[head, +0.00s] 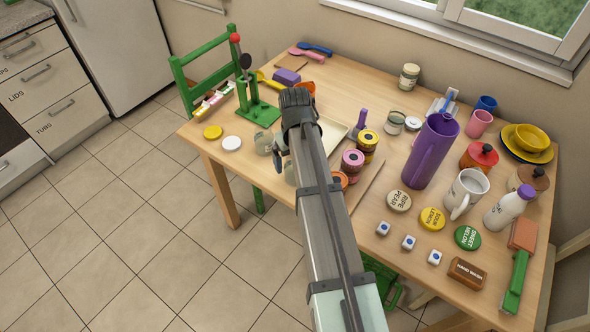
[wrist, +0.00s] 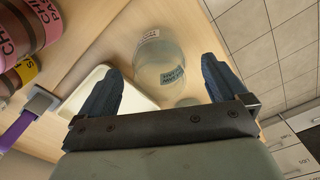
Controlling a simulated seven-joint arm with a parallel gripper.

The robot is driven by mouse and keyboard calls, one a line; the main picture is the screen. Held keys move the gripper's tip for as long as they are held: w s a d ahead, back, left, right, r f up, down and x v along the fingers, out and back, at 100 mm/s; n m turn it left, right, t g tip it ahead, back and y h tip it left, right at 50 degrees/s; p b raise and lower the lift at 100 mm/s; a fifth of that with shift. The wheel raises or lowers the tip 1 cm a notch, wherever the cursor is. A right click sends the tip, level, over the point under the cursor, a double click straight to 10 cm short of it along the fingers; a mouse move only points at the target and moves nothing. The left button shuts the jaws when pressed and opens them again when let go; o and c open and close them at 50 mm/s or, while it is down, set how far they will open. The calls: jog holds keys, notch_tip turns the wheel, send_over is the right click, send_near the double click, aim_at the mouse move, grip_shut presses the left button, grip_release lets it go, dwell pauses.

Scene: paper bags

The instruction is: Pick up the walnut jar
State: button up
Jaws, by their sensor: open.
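A clear glass jar (wrist: 150,55) with a dark label stands on the table in the wrist view, ahead of and between my fingers. The label is too blurred to read, so I cannot confirm it is the walnut jar. A second clear glass piece (wrist: 187,102) shows partly behind my gripper's edge. In the head view a clear jar (head: 263,144) stands just left of my arm. My gripper (wrist: 160,66) is open and empty, its two dark fingers apart. In the head view my gripper (head: 297,100) is over the table's left part, and the arm hides some of what lies below.
A cream tray (head: 333,133) lies right of my arm. Pink and yellow lidded jars (head: 352,163) stand close by, with a purple-handled tool (head: 360,120). A green stand (head: 258,112) is to the left. A tall purple pitcher (head: 430,152) and mugs crowd the right side.

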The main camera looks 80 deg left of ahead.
jog(key=shift+f, duration=1.35)
jog(key=c, duration=1.2)
jog(key=shift+c, duration=0.2)
jog(key=shift+r, duration=0.2)
